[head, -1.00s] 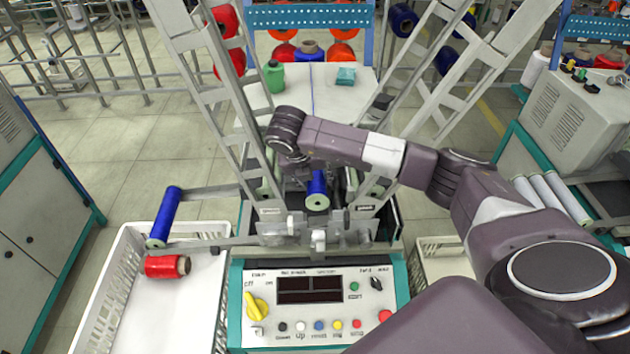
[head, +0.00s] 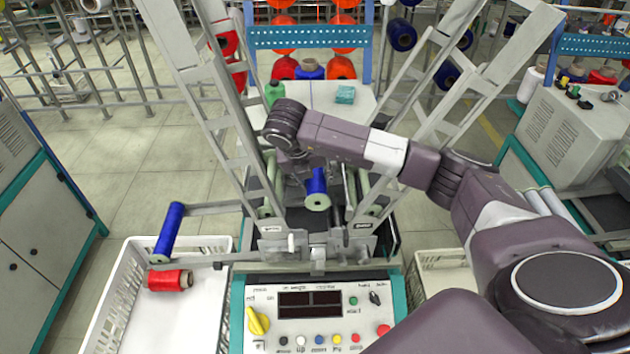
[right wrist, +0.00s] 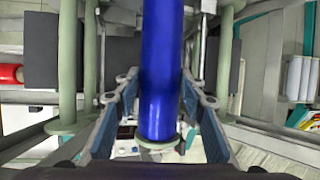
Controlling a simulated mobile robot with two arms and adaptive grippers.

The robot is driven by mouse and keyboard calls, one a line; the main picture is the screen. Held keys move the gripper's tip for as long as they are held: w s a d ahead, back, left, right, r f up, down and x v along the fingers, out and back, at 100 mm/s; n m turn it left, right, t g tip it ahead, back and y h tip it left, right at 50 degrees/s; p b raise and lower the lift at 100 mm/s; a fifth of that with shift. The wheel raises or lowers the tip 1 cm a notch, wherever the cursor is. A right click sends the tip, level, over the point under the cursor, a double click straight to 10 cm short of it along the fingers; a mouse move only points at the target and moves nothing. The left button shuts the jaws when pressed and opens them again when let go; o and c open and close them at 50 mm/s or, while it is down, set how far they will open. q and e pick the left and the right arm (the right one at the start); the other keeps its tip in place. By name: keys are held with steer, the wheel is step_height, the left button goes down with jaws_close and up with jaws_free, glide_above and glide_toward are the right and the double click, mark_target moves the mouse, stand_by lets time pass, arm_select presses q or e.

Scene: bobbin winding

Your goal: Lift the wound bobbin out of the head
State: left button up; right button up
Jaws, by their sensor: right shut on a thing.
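The blue wound bobbin (head: 317,186) shows above and behind the winding head's front bar (head: 317,244), with its pale end facing me. In the head view a gap separates that end from the bar. My right arm reaches in from the right, and its gripper is mostly hidden behind the wrist and bobbin. In the right wrist view the blue bobbin (right wrist: 162,70) runs between the two blue-padded fingers of my right gripper (right wrist: 160,108), which is shut on it. My left gripper is not in view.
Slanted grey ladder frames (head: 225,125) rise on both sides of the bobbin. The control panel (head: 312,325) is in front. Another blue bobbin (head: 169,230) stands tilted at left, above a white crate (head: 122,300) holding a red bobbin (head: 168,280).

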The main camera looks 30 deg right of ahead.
steer(key=shift+r+p, duration=1.1)
steer(key=shift+r, duration=1.35)
steer(key=s+a, duration=0.1)
steer(key=s, duration=0.1)
steer(key=s+a, duration=0.2)
steer(key=s, duration=0.1)
steer(key=s+a, duration=0.1)
steer(key=s, duration=0.1)
steer(key=shift+s+a+p, duration=0.35)
steer(key=shift+a, duration=0.05)
steer(key=shift+s+a+p, duration=0.35)
steer(key=shift+s+a, duration=0.1)
steer(key=shift+s, duration=0.25)
steer(key=s+a+p, duration=0.4)
steer(key=s+a, duration=0.1)
steer(key=s, duration=0.4)
steer(key=s+a+p, duration=0.4)
steer(key=s+a, duration=0.2)
steer(key=s, duration=0.3)
steer(key=shift+p, duration=0.4)
